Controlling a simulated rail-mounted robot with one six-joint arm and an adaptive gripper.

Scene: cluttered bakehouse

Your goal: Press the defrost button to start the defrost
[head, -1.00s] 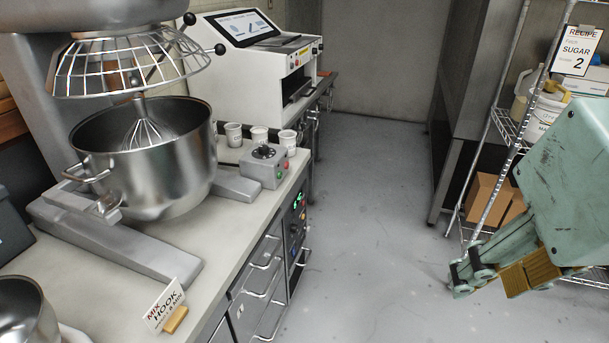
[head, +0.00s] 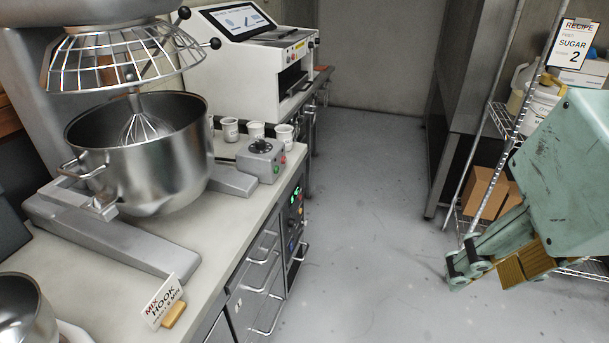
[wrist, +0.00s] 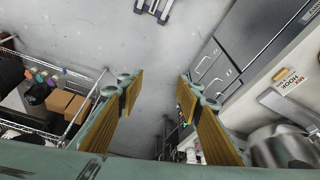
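The counter's front carries a narrow dark control panel (head: 292,222) with a lit green display (head: 295,193) at its top and small buttons below. The lettering is too small to read, so I cannot tell which button is defrost. My gripper (head: 466,266) hangs over the aisle, to the right of the panel and well apart from it. In the wrist view my gripper (wrist: 156,93) has its two yellow-padded fingers spread wide with nothing between them. A small green glow shows beside the right finger there.
A grey box (head: 260,160) with a knob and green and red buttons stands on the counter near white cups (head: 256,130). The mixer bowl (head: 145,155) is at left. A wire shelf (head: 506,122) stands at right. The aisle floor (head: 370,200) is clear.

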